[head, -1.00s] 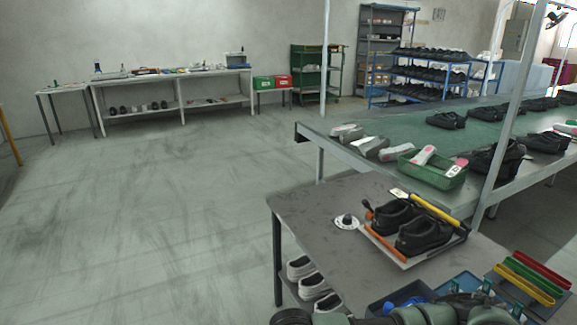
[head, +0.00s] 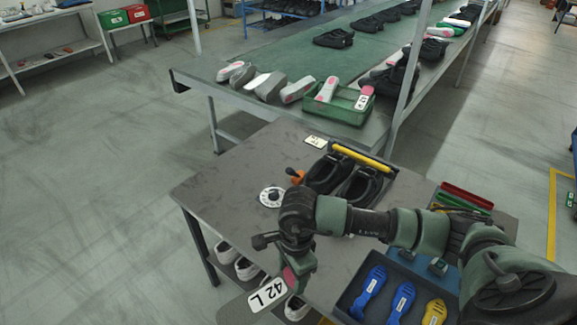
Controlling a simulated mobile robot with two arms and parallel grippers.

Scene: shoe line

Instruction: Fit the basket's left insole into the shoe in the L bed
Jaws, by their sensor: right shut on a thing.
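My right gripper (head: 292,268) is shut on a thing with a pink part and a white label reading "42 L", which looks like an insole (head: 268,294). The green basket (head: 345,113) on the conveyor holds a white-and-pink insole (head: 327,89) and a pink one with a white label (head: 364,97). My left gripper is out of view.
A yellow bar (head: 362,157) crosses behind the shoes. A round white dial (head: 271,196) is left of them. A dark tray (head: 345,303) with blue and yellow insole shapes (head: 402,302) stands at the front right. The table's left part is clear.

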